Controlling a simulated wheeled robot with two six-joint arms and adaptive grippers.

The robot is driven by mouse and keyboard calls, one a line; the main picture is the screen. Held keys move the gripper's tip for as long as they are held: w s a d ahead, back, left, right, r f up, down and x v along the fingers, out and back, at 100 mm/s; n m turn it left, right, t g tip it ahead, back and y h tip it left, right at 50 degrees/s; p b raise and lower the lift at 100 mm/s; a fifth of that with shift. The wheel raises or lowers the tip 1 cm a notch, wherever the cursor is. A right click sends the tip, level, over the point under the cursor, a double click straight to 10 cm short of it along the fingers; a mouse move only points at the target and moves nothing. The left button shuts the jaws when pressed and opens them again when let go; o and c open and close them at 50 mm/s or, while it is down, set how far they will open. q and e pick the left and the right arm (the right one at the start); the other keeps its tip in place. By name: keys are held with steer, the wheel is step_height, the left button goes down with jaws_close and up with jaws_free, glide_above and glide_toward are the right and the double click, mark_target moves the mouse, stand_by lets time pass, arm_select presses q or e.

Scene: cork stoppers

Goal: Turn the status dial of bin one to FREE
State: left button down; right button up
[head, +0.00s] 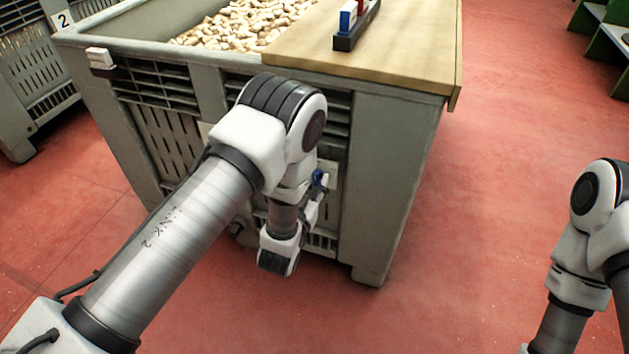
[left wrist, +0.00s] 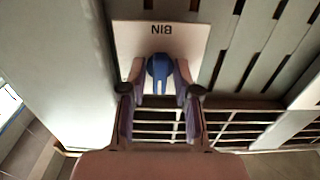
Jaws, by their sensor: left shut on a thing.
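The grey slatted bin (head: 392,160) full of corks stands in front of me in the head view. A white plate (head: 330,172) is on its front, largely hidden by my arm. In the left wrist view the plate (left wrist: 190,38) appears upside down and reads BIN; no number or dial marking is readable there. The blue dial (left wrist: 158,68) is on this plate. My left gripper (left wrist: 159,78) is shut on the dial, one finger on each side. In the head view the gripper (head: 317,186) is partly hidden by its wrist. My right gripper is out of view.
A wooden board (head: 410,45) covers the bin's right top and carries a small rack (head: 352,28) with blue and red pieces. Corks (head: 235,30) show at left. Another bin marked 2 (head: 35,75) stands far left.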

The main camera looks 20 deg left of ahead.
arm_select(q)
steer(key=c, duration=1.2)
jaws_free()
steer(key=shift+o, duration=0.2)
steer(key=s, duration=0.7)
steer(key=shift+s+a, duration=0.15)
steer(key=shift+s, duration=0.1)
steer(key=shift+a+f, duration=0.1)
